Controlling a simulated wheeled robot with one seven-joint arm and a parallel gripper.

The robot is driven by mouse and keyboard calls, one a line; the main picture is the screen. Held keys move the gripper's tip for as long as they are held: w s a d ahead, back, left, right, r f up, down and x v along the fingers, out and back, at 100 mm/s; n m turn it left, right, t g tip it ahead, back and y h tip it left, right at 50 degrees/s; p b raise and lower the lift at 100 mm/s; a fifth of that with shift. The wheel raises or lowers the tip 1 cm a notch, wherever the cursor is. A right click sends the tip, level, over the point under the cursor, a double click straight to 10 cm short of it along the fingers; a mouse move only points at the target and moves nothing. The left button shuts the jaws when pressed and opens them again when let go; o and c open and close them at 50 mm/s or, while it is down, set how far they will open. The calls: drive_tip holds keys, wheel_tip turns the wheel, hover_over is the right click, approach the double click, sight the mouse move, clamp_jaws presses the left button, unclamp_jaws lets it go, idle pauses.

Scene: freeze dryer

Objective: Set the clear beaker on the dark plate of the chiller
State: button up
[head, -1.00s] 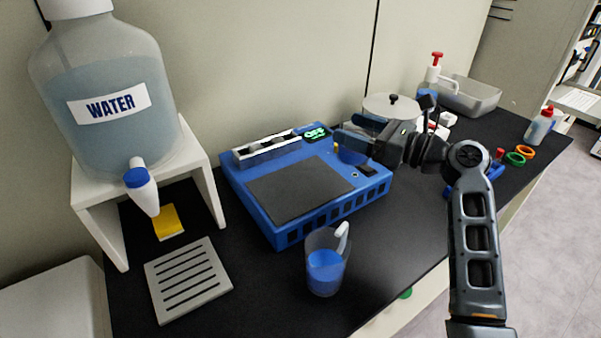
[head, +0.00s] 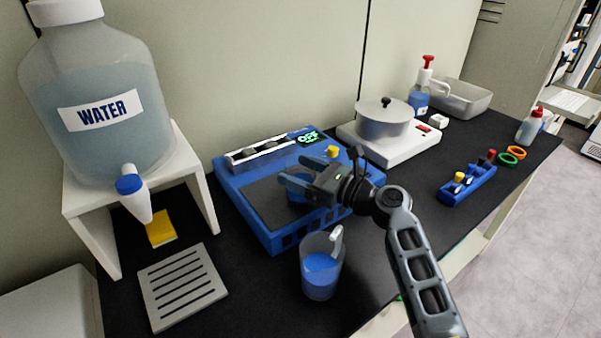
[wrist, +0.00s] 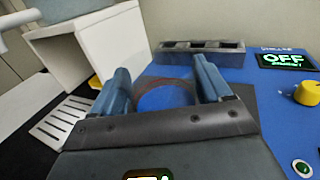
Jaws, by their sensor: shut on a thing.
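The blue chiller (head: 275,243) has a dark plate (head: 255,205) on top; its display reads OFF. My gripper (head: 291,175) is over the plate, shut on a small clear beaker (head: 299,190) with blue contents. The fingers hide part of the beaker. In the wrist view the beaker (wrist: 165,99) sits between the two fingers (wrist: 162,75), with the dark plate (wrist: 247,96) around and behind it. I cannot tell whether its base touches the plate.
A clear jug (head: 320,272) with blue liquid stands in front of the chiller. A water bottle (head: 95,115) on a white stand (head: 190,175) and a slotted tray (head: 183,287) are at left. A pot (head: 384,122) on a white hotplate (head: 412,142) is behind right.

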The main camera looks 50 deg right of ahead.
drive_tip(key=shift+f, duration=0.25)
drive_tip(key=o, duration=1.2)
drive_tip(key=shift+c, duration=0.2)
drive_tip(key=shift+r, duration=0.1)
drive_tip(key=shift+s, duration=0.2)
drive_tip(key=s+d+b, duration=0.1)
drive_tip(key=s, duration=1)
drive_tip(key=shift+s+d, duration=0.15)
drive_tip(key=shift+s, duration=0.15)
drive_tip(key=shift+r, duration=0.1)
